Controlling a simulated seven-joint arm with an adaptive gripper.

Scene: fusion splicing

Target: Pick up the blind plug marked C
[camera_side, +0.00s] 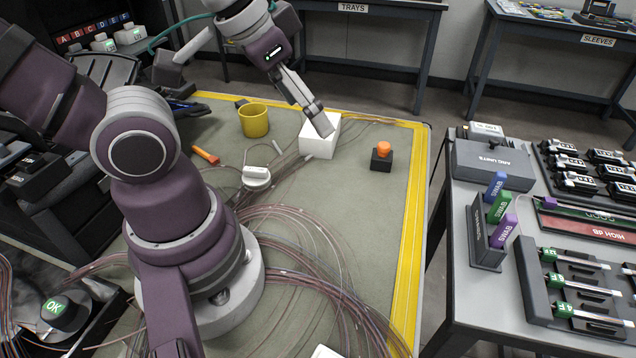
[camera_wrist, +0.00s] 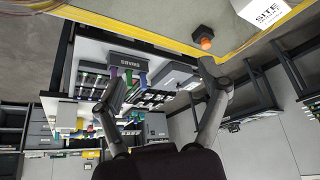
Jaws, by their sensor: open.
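A label strip (camera_side: 92,32) with the letters A to F runs along a dark shelf at the far upper left of the side view. The letter C is among them, but I cannot make out a separate blind plug marked C. Small white devices with green faces (camera_side: 103,43) stand just below the strip. The strip does not show there.
A yellow mug (camera_side: 254,120), an orange button on a black base (camera_side: 383,156) and looped cables (camera_side: 310,235) are on the yellow-edged mat. The right-hand bench holds a swab holder (camera_side: 488,240) and trays of connectors. The mat's right side is mostly clear.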

